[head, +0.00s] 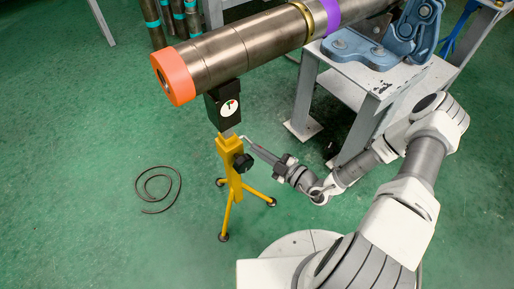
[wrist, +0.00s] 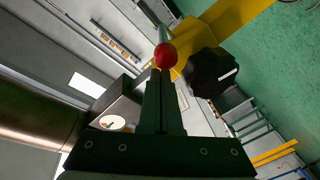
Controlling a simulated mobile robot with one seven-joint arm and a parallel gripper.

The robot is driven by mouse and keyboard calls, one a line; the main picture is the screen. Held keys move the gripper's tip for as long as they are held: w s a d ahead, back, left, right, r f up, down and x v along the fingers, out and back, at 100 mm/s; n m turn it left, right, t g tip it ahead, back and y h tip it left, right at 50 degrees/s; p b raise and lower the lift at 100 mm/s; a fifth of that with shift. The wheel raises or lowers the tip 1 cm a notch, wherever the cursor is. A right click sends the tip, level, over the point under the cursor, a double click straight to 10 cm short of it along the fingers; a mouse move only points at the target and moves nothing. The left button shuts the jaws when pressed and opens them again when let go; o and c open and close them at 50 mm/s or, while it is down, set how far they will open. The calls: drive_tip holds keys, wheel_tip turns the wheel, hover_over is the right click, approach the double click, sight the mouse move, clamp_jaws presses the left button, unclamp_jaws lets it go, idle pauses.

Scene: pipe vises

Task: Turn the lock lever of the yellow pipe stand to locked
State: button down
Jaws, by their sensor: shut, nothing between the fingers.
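The yellow pipe stand (head: 231,167) stands upright on its tripod legs, its black head block (head: 222,105) under the pipe's orange end. The lock lever (wrist: 166,55) shows in the wrist view as a red ball on a thin metal rod beside the yellow post (wrist: 236,20). My gripper (wrist: 160,72) is shut and empty, its fingertips right at the red ball; whether they touch it I cannot tell. In the head view my gripper (head: 254,148) reaches the stand from the right. The round dial (head: 229,108) has red and green marks; its reading is too small to tell.
A black knob (head: 243,162) sticks out of the post, close to my gripper. The long pipe (head: 235,52) runs above to the blue vise (head: 370,45) on a grey table (head: 368,82). A coiled cable (head: 158,188) lies on open green floor at left.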

drive_tip(key=shift+s+d+f, duration=0.1)
drive_tip(key=shift+s+f, duration=0.05)
drive_tip(key=shift+f, duration=0.3)
idle(0.3)
